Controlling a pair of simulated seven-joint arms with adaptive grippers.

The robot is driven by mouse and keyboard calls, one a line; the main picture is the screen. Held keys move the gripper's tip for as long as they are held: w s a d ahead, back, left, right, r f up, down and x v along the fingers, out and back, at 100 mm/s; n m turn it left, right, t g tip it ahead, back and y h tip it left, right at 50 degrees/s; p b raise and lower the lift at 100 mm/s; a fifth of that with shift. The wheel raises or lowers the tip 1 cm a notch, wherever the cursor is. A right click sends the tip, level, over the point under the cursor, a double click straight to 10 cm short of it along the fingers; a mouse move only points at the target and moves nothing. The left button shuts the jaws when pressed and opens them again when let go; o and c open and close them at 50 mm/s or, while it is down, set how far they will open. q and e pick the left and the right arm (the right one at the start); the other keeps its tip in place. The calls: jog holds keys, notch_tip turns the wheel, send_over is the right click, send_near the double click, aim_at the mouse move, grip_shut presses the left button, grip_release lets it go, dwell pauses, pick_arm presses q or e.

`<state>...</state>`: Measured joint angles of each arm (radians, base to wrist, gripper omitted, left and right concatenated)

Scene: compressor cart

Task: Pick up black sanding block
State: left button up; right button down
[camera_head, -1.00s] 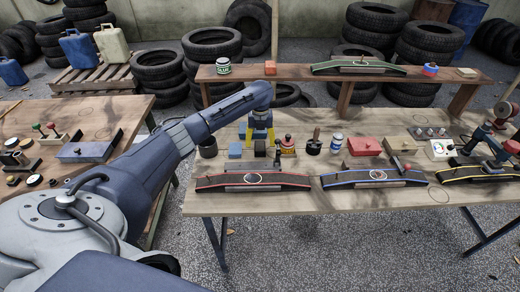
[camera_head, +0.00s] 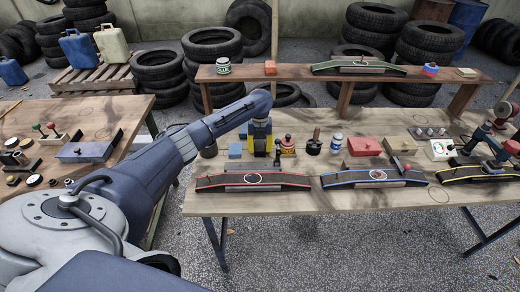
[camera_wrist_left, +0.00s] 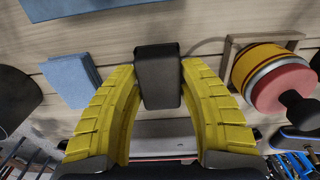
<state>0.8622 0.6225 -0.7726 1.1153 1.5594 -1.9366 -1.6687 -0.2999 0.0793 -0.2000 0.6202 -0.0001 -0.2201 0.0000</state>
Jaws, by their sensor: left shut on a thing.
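The black sanding block (camera_wrist_left: 158,76) shows in the left wrist view, between the yellow fingers of my left gripper (camera_wrist_left: 160,92). The gripper is shut on it, with one finger at each side. In the head view my left gripper (camera_head: 260,143) is low over the near table, at its back left part, and largely covers the block. I cannot tell whether the block still touches the table.
A blue block (camera_wrist_left: 70,80) lies to the left of the fingers, and a red and yellow round piece (camera_wrist_left: 275,78) stands to the right. A red-edged curved board (camera_head: 253,182) lies in front. A raised plank shelf (camera_head: 290,72) runs behind.

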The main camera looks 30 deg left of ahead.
aim_at(260, 146)
pick_arm(q)
jog(key=c, duration=0.3)
jog(key=shift+r, duration=0.1)
jog(key=shift+c, duration=0.2)
notch_tip(260, 146, up, 20)
dwell(0.5)
jog(key=o, duration=0.5)
jog(key=c, duration=0.5)
jog(key=shift+o, duration=0.2)
